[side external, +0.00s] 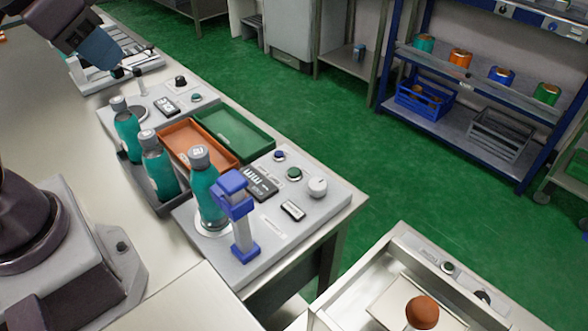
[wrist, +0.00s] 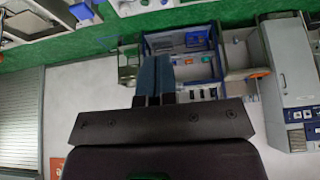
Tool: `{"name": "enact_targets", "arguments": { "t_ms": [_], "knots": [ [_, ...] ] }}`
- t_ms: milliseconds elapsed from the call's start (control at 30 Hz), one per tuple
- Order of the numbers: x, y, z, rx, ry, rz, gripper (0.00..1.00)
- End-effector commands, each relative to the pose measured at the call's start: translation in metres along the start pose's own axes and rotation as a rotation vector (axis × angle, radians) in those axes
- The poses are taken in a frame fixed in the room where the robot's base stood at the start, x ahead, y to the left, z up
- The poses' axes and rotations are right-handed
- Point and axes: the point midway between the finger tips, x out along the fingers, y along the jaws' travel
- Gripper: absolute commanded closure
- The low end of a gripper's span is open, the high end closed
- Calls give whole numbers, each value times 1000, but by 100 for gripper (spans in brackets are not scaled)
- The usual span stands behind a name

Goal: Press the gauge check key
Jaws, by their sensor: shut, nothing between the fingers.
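My gripper (side external: 118,71) is at the upper left of the side view, above the far end of the bench. In the wrist view its two blue fingers (wrist: 156,60) are together and empty. The near grey panel has a dark display reading mm (side external: 258,184), a blue button (side external: 279,155), a green button (side external: 294,174), a white knob (side external: 317,187) and a small framed rectangular key (side external: 292,210). Their labels are too small to read, so I cannot tell which is the gauge check key. My gripper is well away from this panel.
A blue bracket (side external: 240,248) stands on the near panel beside a teal bottle (side external: 206,190). More bottles (side external: 160,172) stand behind it. Orange (side external: 197,143) and green (side external: 236,134) trays lie mid-bench. A far panel has a display (side external: 166,105) and a black knob (side external: 181,82).

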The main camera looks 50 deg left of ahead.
Motion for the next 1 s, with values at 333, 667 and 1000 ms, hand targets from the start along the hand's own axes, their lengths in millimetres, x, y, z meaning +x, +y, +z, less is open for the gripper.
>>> {"name": "enact_targets", "arguments": {
  "t_ms": [333, 667, 1000],
  "knots": [
    [39, 18, -46, 110, 35, 90, 100],
    [128, 47, -106, 281, 124, 113, 100],
    [235, 66, -129, 505, 208, -25, 100]
  ]
}}
